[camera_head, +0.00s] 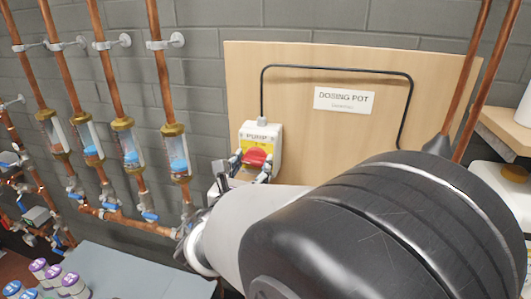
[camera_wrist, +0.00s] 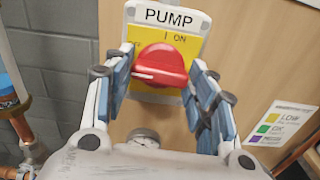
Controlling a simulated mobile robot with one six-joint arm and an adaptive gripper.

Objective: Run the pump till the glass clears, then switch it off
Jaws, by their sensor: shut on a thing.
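The pump switch box (camera_head: 261,146) is mounted on a wooden board. Several sight glasses stand on copper pipes; the rightmost glass (camera_head: 175,150) and another glass (camera_head: 128,145) hold blue fluid.
A colour-coded label (camera_wrist: 280,125) is at the right. A black cable (camera_head: 335,68) loops over the board around the DOSING POT sign (camera_head: 345,99). Blue-handled valves (camera_head: 148,216) and capped bottles (camera_head: 72,284) are at the lower left.

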